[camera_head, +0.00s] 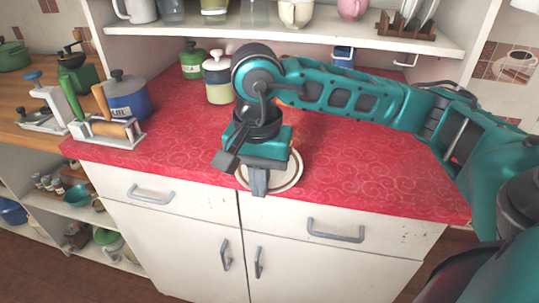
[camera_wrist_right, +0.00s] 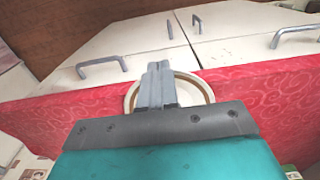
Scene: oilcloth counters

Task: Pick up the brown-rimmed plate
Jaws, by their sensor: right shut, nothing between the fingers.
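The brown-rimmed plate (camera_head: 289,178) lies on the red counter (camera_head: 345,165) near its front edge, partly hidden under my right gripper. It also shows in the right wrist view (camera_wrist_right: 200,90), a pale disc with a brown ring. My right gripper (camera_head: 259,192) is shut with its fingers together, over the front part of the plate. In the right wrist view the shut fingers (camera_wrist_right: 158,70) cover the plate's middle. Nothing shows between them. I cannot tell whether the fingertips touch the plate. My left gripper is not in either view.
A blue canister (camera_head: 125,100), a green canister (camera_head: 193,62) and a cream canister (camera_head: 217,80) stand left of my arm. A shelf (camera_head: 280,38) with crockery hangs above. The counter's right part is clear.

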